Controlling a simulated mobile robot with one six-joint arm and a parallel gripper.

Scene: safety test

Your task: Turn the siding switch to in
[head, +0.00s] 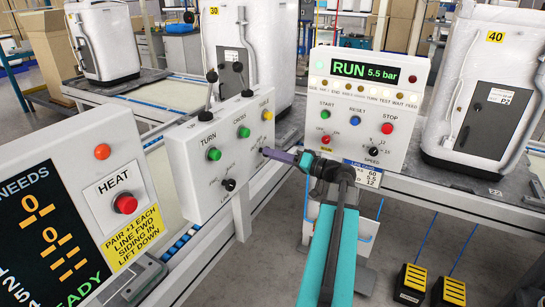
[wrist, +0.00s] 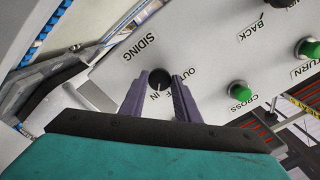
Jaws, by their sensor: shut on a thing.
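The siding switch (wrist: 160,79) is a small round black knob on a white panel (wrist: 215,60), beside the word SIDING in the wrist view. The labels OUT, OFF and IN stand around it. A pale pointer line shows on its face, slanting roughly toward the IN label; its exact setting is hard to read. My gripper (wrist: 160,85) has its two purple fingers on either side of the knob, shut on it. In the head view my gripper (head: 266,152) reaches the right part of the grey-white panel (head: 187,150) and hides the knob.
The same panel carries green buttons, a line knob (head: 228,184) and upright levers (head: 211,76). A heat panel (head: 110,200) stands at left. A RUN panel (head: 365,110) with a red stop button (head: 387,128) stands close right of my gripper. Yellow pedals (head: 411,284) sit on the floor.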

